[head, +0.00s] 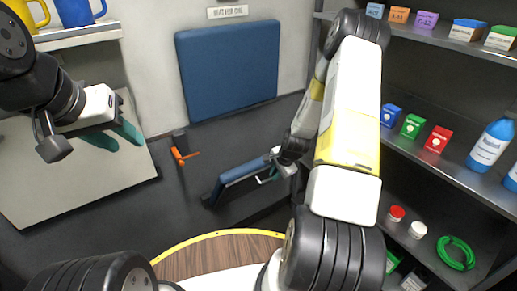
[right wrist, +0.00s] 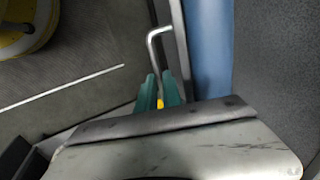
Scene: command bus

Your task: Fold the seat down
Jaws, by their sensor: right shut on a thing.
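The blue seat (head: 240,170) shows as a narrow slanted strip low on the wall, below and right of the blue backrest (head: 228,70). Its exact tilt is hard to tell. In the right wrist view the seat (right wrist: 208,45) is a blue band beside a bent metal handle (right wrist: 156,44). My right gripper (head: 266,178) is at the seat's right end, its teal fingers (right wrist: 161,88) shut on the handle's lower part. The grip is partly hidden. My left gripper (head: 120,136) is empty, fingers apart, over a light grey panel (head: 60,185) at the left.
An orange-handled lever (head: 183,156) sticks out from the dark wall panel left of the seat. Shelves with boxes (head: 438,139) and bottles (head: 490,145) stand at the right. Mugs (head: 78,12) stand on a shelf at the upper left. A wooden round surface (head: 215,255) is in front.

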